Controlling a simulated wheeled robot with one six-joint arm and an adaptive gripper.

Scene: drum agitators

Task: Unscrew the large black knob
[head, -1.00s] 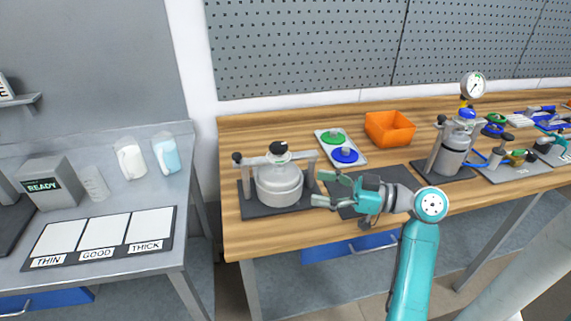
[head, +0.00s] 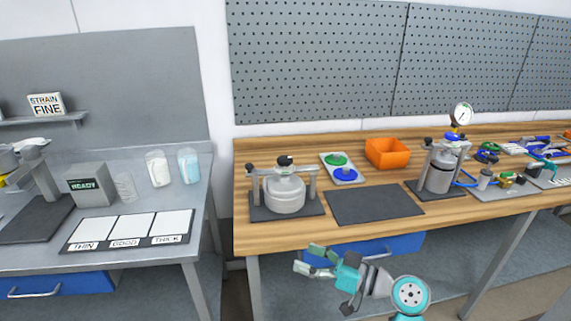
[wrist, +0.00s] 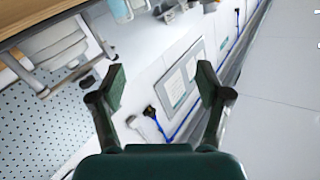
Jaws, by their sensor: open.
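A large black knob (head: 284,161) sits on top of the crossbar over a grey drum (head: 285,194), which stands on a dark mat at the left end of the wooden bench. A smaller black knob (head: 252,169) is at the left post of the same frame. My gripper (head: 308,262) is in front of and below the bench edge, apart from the drum, fingers pointing left. In the wrist view its two fingers (wrist: 160,88) are spread wide with nothing between them.
An empty dark mat (head: 375,205) lies right of the drum. Behind are a tray with green and blue discs (head: 344,170) and an orange bin (head: 387,153). A vessel with a gauge (head: 440,170) stands further right. A grey table (head: 150,258) is at left.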

